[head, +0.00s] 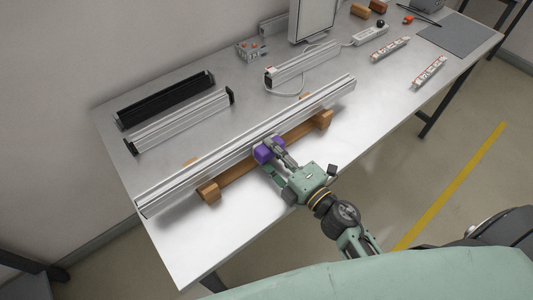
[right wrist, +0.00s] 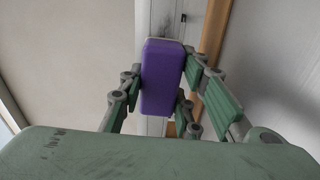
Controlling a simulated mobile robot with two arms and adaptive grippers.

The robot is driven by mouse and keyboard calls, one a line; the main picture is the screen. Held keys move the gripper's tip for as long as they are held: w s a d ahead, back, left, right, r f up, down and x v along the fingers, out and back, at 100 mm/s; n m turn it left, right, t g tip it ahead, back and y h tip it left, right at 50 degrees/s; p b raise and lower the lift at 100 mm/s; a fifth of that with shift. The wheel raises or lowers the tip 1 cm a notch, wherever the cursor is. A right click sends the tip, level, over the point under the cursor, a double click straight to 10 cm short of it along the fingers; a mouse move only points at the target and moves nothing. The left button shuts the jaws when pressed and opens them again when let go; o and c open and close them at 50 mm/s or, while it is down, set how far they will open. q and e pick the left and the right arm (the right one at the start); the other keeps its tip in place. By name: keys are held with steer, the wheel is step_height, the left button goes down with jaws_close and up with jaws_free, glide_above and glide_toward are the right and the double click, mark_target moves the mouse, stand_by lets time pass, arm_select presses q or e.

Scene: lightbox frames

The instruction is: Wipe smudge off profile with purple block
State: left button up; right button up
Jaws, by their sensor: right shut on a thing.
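The purple block (head: 266,151) is held between the fingers of my right gripper (head: 274,153), at the near side of the long silver profile (head: 190,178). The right wrist view shows the purple block (right wrist: 162,78) gripped between the two green-grey fingers (right wrist: 160,92). The profile (right wrist: 158,20) runs behind the block there; I cannot tell whether they touch. A dark smudge (right wrist: 168,18) shows faintly on the profile just beyond the block. The profile rests along wooden supports (head: 210,192). My left gripper is not in view.
Behind the profile lie a black profile (head: 165,98), a shorter silver profile (head: 180,121) and another silver piece (head: 303,65). The table's near right surface (head: 375,105) is clear.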

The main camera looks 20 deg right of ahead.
mark_target(263, 162)
steer(key=shift+w+d, duration=0.5)
steer(key=shift+d, duration=0.6)
steer(key=shift+w+d, duration=0.45)
steer(key=shift+d, duration=0.65)
steer(key=shift+w+d, duration=0.5)
steer(key=shift+d, duration=0.6)
steer(key=shift+s+a+p, duration=0.2)
steer(key=shift+s+a, duration=0.35)
steer(key=shift+a, duration=1.2)
steer(key=shift+s+a+p, duration=0.15)
steer(key=shift+s+a, duration=0.45)
steer(key=shift+a, duration=1.1)
steer(key=shift+s+a+p, duration=0.2)
steer(key=shift+s+a, duration=0.35)
steer(key=shift+a, duration=1.2)
steer(key=shift+d, duration=0.1)
steer(key=shift+s+d, duration=0.2)
steer(key=shift+s, duration=0.5)
steer(key=shift+b+v, duration=0.45)
steer(key=shift+v, duration=1.8)
steer(key=shift+v, duration=1.55)
